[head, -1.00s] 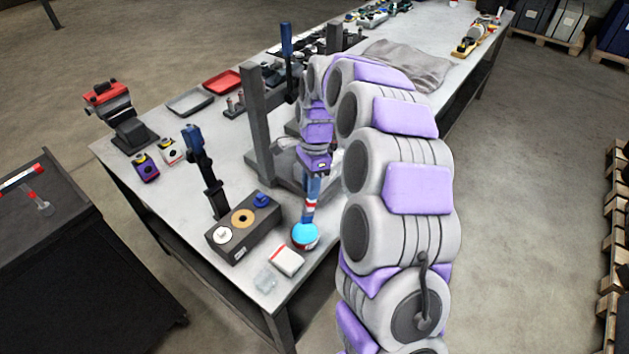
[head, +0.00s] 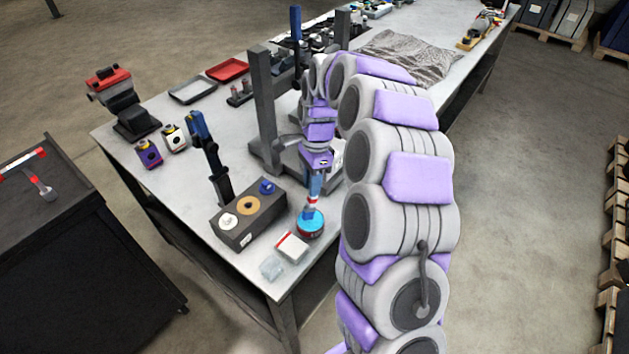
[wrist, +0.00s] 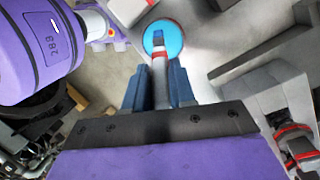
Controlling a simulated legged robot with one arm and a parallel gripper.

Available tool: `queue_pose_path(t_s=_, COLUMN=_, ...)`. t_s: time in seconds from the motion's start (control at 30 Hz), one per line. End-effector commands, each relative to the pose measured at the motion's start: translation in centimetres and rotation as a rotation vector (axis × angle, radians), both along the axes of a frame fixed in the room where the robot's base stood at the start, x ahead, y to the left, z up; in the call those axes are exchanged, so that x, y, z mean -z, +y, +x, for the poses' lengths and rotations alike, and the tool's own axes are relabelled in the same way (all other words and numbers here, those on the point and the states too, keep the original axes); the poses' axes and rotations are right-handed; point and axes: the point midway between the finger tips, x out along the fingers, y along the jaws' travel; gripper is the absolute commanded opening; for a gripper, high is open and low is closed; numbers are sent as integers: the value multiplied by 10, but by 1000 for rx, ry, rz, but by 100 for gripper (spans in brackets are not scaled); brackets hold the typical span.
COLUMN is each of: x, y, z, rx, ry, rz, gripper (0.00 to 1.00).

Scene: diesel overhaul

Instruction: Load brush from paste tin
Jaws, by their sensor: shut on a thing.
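The paste tin (head: 311,226) is round, with a bright blue top and a red side, and stands near the bench's front corner. It also shows in the wrist view (wrist: 172,31). My gripper (head: 315,187), with blue fingers (wrist: 159,85), is shut on the brush (head: 312,201). The brush has a grey handle and a red-and-white band (wrist: 159,63). It points down over the tin, and its blue tip overlaps the blue top. I cannot tell whether the tip touches the paste.
A dark block (head: 249,219) with round pads stands left of the tin. A white-and-red box (head: 292,247) lies in front. A grey press frame (head: 264,110) stands behind, close to my arm. A blue-handled lever tool (head: 206,150) stands upright behind the block.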

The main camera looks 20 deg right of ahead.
Motion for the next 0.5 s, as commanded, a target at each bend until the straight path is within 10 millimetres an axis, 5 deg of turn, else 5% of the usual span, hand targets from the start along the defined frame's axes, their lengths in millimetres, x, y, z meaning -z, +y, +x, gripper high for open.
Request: queue_pose_path(t_s=0.5, x=4, y=-2, z=0, rx=0, ry=1, rz=2, gripper=0)
